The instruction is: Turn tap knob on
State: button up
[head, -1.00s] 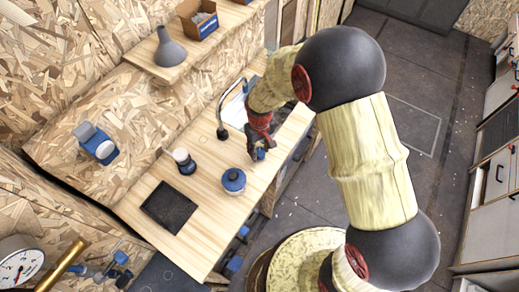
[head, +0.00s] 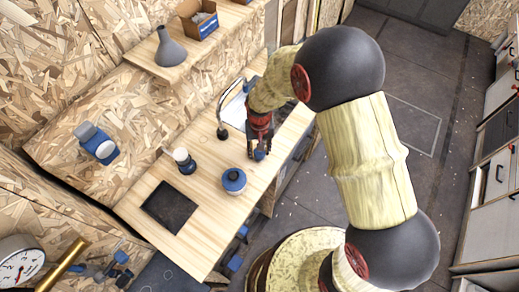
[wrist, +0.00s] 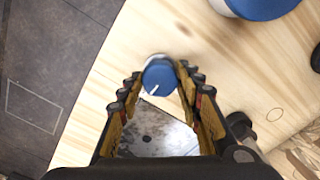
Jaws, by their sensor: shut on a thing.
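The tap knob (wrist: 160,76) is a round blue knob with a white pointer line. In the wrist view it sits between my fingertips, its line pointing down and left. My gripper (wrist: 158,82) is shut on it, with a finger on each side. In the head view my gripper (head: 259,148) reaches down at the counter's front edge, and a bit of the blue knob (head: 260,155) shows below it. The curved metal tap (head: 221,112) stands behind, at the sink (head: 236,108). I cannot see any water.
A blue-lidded pot (head: 233,181) stands on the wooden counter (head: 205,215) left of my gripper. A shelf (head: 155,61) with a grey funnel (head: 169,48) hangs above.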

jog(key=o, duration=1.2)
jog(key=shift+c, duration=0.2)
jog(key=shift+r, duration=0.1)
notch_tip(320, 180, up, 12)
dwell(0.3)
